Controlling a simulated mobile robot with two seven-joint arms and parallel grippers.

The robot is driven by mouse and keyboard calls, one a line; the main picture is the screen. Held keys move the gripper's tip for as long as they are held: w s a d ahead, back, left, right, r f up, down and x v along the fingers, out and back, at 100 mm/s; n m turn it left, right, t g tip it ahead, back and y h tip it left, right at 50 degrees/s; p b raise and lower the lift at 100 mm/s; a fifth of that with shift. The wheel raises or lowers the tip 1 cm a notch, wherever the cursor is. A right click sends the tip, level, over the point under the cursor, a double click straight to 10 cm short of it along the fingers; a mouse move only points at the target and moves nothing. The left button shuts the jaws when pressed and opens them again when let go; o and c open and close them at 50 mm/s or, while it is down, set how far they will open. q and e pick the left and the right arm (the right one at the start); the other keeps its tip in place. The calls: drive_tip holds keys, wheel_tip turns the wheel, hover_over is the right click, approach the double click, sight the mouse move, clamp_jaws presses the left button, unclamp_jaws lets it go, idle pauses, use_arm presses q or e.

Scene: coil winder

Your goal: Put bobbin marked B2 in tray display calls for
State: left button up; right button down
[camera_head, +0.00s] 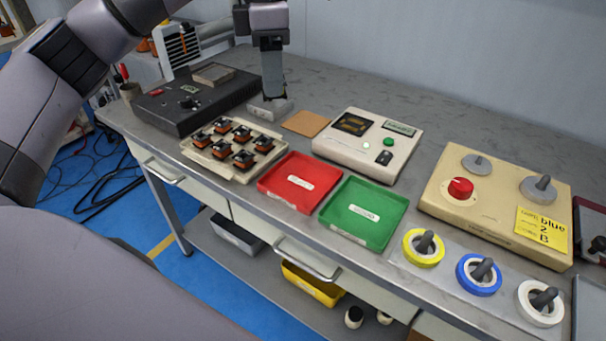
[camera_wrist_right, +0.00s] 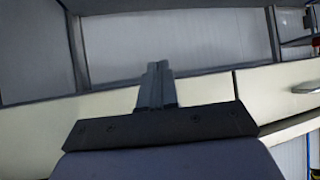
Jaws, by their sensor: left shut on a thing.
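Several copper-and-black bobbins (camera_head: 243,159) stand in a cream holder (camera_head: 190,152); their marks are too small to read. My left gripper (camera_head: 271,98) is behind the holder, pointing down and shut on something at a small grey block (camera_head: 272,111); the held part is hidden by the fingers. A red tray (camera_head: 272,187) and a green tray (camera_head: 392,232) lie in front, both empty except for a white label each. A cream tester (camera_head: 340,154) has a small display (camera_head: 399,128) that I cannot read. My right gripper (camera_wrist_right: 155,82) looks shut and empty in the right wrist view.
A black box (camera_head: 175,112) stands left of the block, and a brown mat (camera_head: 306,123) lies right of it. A cream winder (camera_head: 450,205) with a yellow note is at right. Yellow, blue and white tape rolls (camera_head: 424,260) line the front edge.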

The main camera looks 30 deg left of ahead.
use_arm(q)
wheel_tip(320, 180, down, 15)
drive_tip(key=shift+f+b, duration=0.15)
drive_tip(key=shift+b, duration=0.95)
drive_tip(key=shift+f, duration=2.3)
